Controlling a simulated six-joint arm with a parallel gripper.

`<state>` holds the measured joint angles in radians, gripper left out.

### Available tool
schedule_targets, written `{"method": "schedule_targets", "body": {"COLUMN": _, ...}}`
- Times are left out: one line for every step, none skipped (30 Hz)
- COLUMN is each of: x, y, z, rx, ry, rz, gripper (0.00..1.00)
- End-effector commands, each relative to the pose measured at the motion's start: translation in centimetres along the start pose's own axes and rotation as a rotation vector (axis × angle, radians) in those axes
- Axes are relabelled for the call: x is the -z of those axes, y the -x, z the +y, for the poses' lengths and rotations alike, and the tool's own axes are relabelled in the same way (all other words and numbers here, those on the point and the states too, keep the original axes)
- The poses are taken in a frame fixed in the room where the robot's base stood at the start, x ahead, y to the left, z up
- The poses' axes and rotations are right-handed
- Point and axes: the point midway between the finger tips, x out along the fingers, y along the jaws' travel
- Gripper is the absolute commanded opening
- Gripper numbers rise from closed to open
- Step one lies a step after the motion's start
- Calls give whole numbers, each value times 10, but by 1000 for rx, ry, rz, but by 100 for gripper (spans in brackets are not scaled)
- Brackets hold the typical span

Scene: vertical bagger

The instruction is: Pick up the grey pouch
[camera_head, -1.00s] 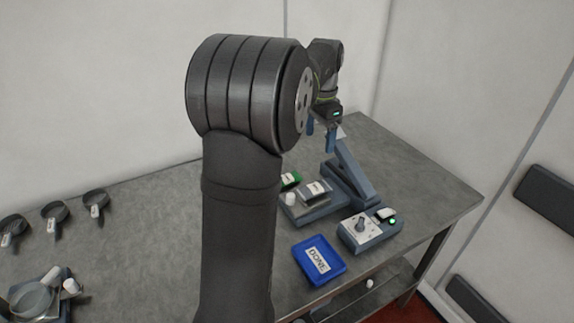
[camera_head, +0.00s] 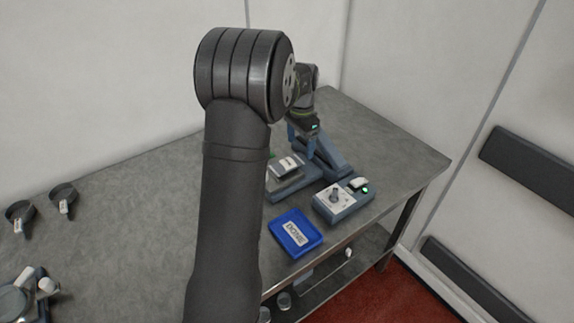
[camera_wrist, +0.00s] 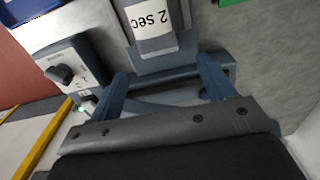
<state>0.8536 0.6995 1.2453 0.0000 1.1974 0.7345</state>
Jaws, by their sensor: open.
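The grey pouch (camera_head: 284,168) lies on a low blue-grey stand beside the sealer, with a white label on top. In the wrist view the grey pouch (camera_wrist: 158,57) carries a label reading "2 sec" and lies ahead of the fingers. My gripper (camera_head: 301,138) is open, with its blue fingers above and behind the pouch, near the sealer arm. In the wrist view my gripper (camera_wrist: 163,68) has its two fingers apart with nothing held between them. The pouch's far end is cut off by the wrist view's top edge.
A blue tray labelled DONE (camera_head: 273,236) sits at the table's front edge. A control box (camera_head: 325,213) with a knob and green light stands right of it. The blue-grey sealer arm (camera_head: 335,163) rises close to my gripper. A green item (camera_wrist: 232,80) partly shows nearby.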

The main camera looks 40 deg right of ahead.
Motion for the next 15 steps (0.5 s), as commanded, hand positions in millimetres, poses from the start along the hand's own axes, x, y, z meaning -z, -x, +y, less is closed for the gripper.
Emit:
{"method": "schedule_targets", "body": {"x": 0, "y": -3, "z": 0, "rx": 0, "ry": 0, "rz": 0, "gripper": 75}}
{"method": "schedule_targets", "body": {"x": 0, "y": -5, "z": 0, "rx": 0, "ry": 0, "rz": 0, "gripper": 75}}
{"method": "schedule_targets", "body": {"x": -1, "y": -9, "z": 0, "rx": -1, "ry": 0, "rz": -1, "gripper": 75}}
{"method": "schedule_targets", "body": {"x": -1, "y": -13, "z": 0, "rx": -1, "ry": 0, "rz": -1, "gripper": 75}}
{"method": "schedule_targets", "body": {"x": -2, "y": -18, "z": 0, "rx": -2, "ry": 0, "rz": -2, "gripper": 75}}
{"method": "schedule_targets", "body": {"x": -3, "y": -25, "z": 1, "rx": -2, "ry": 0, "rz": -2, "gripper": 75}}
{"method": "schedule_targets", "body": {"x": -3, "y": -30, "z": 1, "rx": -3, "ry": 0, "rz": -3, "gripper": 75}}
{"method": "schedule_targets", "body": {"x": -4, "y": -34, "z": 1, "rx": -2, "ry": 0, "rz": -2, "gripper": 75}}
{"method": "schedule_targets", "body": {"x": -3, "y": -39, "z": 1, "rx": -1, "ry": 0, "rz": -1, "gripper": 75}}
{"method": "schedule_targets", "body": {"x": -3, "y": -43, "z": 1, "rx": -1, "ry": 0, "rz": 0, "gripper": 75}}
{"method": "schedule_targets", "body": {"x": -3, "y": -46, "z": 0, "rx": 0, "ry": 0, "rz": 0, "gripper": 75}}
{"method": "schedule_targets", "body": {"x": -3, "y": -49, "z": 0, "rx": 0, "ry": 0, "rz": 1, "gripper": 75}}
{"method": "schedule_targets", "body": {"x": -3, "y": -51, "z": 0, "rx": 1, "ry": 0, "rz": 2, "gripper": 75}}
{"method": "schedule_targets", "body": {"x": -3, "y": -52, "z": 0, "rx": 1, "ry": 0, "rz": 2, "gripper": 75}}
{"method": "schedule_targets", "body": {"x": -3, "y": -53, "z": 0, "rx": 1, "ry": 0, "rz": 2, "gripper": 75}}
